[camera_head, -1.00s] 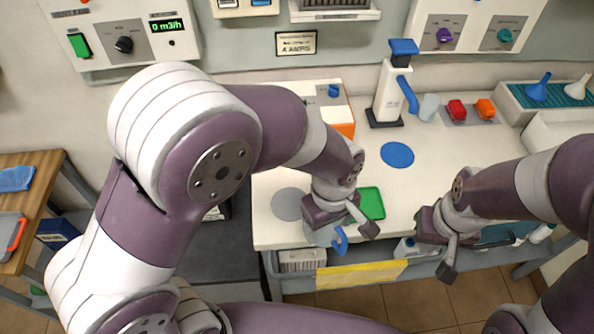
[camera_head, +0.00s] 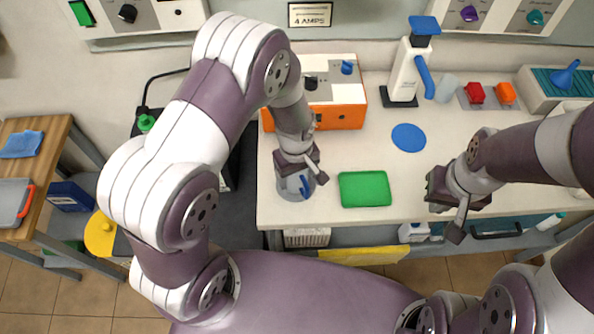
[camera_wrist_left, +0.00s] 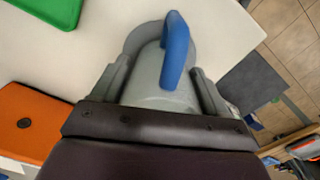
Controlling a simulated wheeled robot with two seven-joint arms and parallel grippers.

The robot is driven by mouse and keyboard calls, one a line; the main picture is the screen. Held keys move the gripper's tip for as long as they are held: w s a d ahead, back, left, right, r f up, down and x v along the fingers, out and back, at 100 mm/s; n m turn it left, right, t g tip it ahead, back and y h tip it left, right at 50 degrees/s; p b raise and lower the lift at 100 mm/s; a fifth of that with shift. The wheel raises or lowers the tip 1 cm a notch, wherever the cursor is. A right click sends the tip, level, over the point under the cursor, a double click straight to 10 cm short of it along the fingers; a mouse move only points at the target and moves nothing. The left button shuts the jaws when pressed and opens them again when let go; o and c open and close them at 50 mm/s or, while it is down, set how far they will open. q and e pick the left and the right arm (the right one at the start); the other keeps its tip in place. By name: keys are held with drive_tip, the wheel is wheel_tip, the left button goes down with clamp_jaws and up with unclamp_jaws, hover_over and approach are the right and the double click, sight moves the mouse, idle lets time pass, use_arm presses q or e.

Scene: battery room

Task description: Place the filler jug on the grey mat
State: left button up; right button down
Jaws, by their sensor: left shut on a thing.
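The filler jug (camera_head: 293,184), a grey vessel with a blue handle, is in my left gripper (camera_head: 301,175). In the left wrist view the jug (camera_wrist_left: 158,92) sits between the two fingers of the gripper (camera_wrist_left: 161,82), with its blue handle uppermost. The round grey mat (camera_head: 283,192) lies at the front left of the white worktop and is mostly hidden by the jug. Its rim also shows around the jug in the left wrist view (camera_wrist_left: 143,36). The jug is over the mat; I cannot tell whether it touches. My right gripper (camera_head: 452,212) is over the worktop's front edge, away from the jug.
A green mat (camera_head: 365,189) lies right of the jug, and a round blue mat (camera_head: 408,137) further back. An orange-and-white device (camera_head: 336,105) stands behind the jug. A white stand with a blue top (camera_head: 405,75) and red and orange blocks (camera_head: 475,93) are further right.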

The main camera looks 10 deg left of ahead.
use_arm(q)
drive_tip(key=shift+w+f, duration=0.1)
drive_tip(key=shift+f, duration=0.25)
drive_tip(key=o, duration=1.1)
drive_tip(key=shift+c, duration=0.2)
wheel_tip(320, 180, up, 12)
drive_tip(key=b, duration=0.1)
drive_tip(key=s+a+r+m+t, duration=0.1)
drive_tip(key=s+a+r+m, duration=0.2)
drive_tip(key=s+a+m, duration=0.4)
drive_tip(key=shift+s+a+m, duration=0.3)
drive_tip(key=shift+s+m, duration=0.1)
drive_tip(key=shift+s, duration=0.15)
